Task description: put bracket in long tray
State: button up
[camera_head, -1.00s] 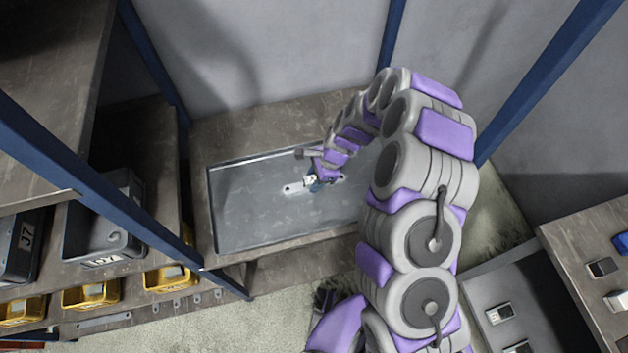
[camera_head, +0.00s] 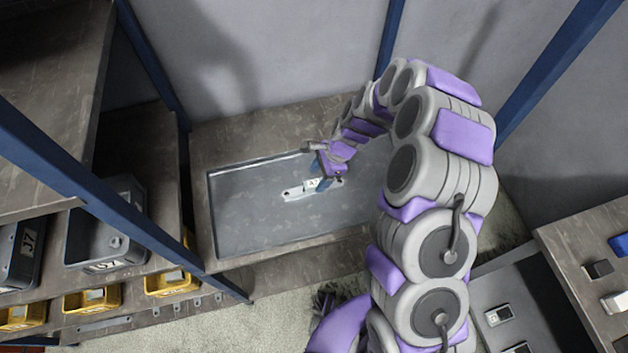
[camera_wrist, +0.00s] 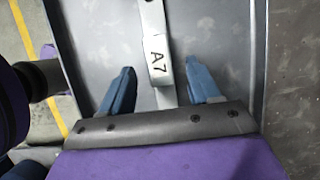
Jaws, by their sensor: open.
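The galvanized bracket (camera_head: 295,193) lies in the long grey tray (camera_head: 240,230), near its middle. In the wrist view the bracket (camera_wrist: 153,22) is a metal strip with a raised part marked "A7", lying on the tray floor (camera_wrist: 95,35). My gripper (camera_head: 318,180) is just above the bracket at its right part. In the wrist view the blue fingers of my gripper (camera_wrist: 165,80) are spread, one on each side of the bracket, with gaps visible. Part of the bracket is hidden behind the gripper body.
The tray sits on a brown bench (camera_head: 235,130) between blue posts. At left, shelves hold dark bins (camera_head: 105,240) and yellow bins (camera_head: 90,298). An open drawer (camera_head: 525,300) is at lower right. The left part of the tray is clear.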

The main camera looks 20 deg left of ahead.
jog(key=p+v, duration=0.1)
jog(key=v, duration=0.6)
jog(key=s+d+r+n+h, duration=0.1)
jog(key=s+d+r+n, duration=0.2)
jog(key=s+d+r, duration=0.35)
jog(key=s+d+r+n, duration=0.3)
jog(key=d+r+n, duration=0.1)
jog(key=r, duration=0.6)
jog(key=s+d+r+n+h, duration=0.1)
jog(key=s+d+r+n, duration=0.1)
jog(key=s+d, duration=0.5)
jog(key=s+d+r+n+h, duration=0.1)
jog(key=s+d+r, duration=0.4)
jog(key=s, duration=0.8)
jog(key=shift+s+d+n+h, duration=0.2)
jog(key=shift+d+n+h, duration=0.2)
jog(key=shift+d+n, duration=0.5)
